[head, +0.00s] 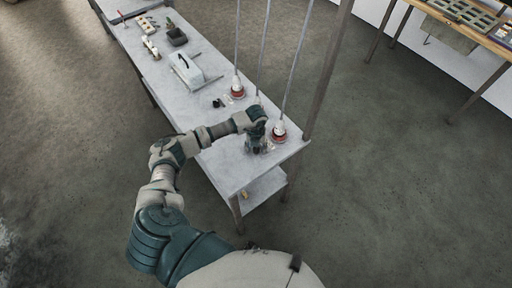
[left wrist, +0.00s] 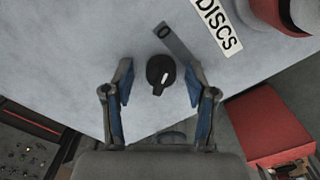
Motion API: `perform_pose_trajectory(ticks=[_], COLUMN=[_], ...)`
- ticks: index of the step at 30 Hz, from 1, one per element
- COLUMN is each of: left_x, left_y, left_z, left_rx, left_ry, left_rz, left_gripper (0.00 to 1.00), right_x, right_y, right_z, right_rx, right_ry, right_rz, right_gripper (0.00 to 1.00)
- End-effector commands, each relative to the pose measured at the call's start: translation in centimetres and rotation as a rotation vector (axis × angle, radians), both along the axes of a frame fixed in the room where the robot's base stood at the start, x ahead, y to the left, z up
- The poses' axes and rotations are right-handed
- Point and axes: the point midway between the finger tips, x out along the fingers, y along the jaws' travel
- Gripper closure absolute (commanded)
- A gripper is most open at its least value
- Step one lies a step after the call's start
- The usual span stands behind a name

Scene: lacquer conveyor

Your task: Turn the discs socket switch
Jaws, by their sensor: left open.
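The socket switch is a black round knob (left wrist: 160,72) with a white pointer mark, on the grey tabletop in the left wrist view. A white label reading DISCS (left wrist: 217,27) lies beside it, and a grey strip marked 0 (left wrist: 178,48) lies close to the knob. My left gripper (left wrist: 160,86) is open, with one blue-padded finger on each side of the knob; whether they touch it I cannot tell. In the head view my left gripper (head: 256,147) is over the near end of the table, and the knob is hidden there. My right gripper is not in view.
A red-and-white device (head: 279,132) hangs or stands close to the right of my gripper, with another (head: 237,88) farther back. Thin rods rise above them. Open floor lies to the right.

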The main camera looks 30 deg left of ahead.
Motion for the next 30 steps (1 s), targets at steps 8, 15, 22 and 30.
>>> perform_pose_trajectory(ticks=[8, 15, 22, 30], left_x=[0.2, 0.2, 0.2, 0.1], left_y=[0.0, 0.1, 0.1, 0.1], left_z=[2.5, 7.9, 11.2, 11.8], left_rx=[-0.002, -0.002, -0.001, -0.001], left_ry=[-0.004, -0.004, -0.001, 0.002], left_rz=[0.0, 0.0, 0.0, 0.0], left_gripper=[0.43, 0.43, 0.43, 0.43], right_x=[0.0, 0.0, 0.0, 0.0], right_y=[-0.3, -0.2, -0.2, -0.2], right_z=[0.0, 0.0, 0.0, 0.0], right_rx=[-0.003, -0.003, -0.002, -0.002], right_ry=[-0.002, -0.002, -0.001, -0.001], right_rz=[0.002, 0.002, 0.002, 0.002], right_gripper=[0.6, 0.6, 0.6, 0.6])
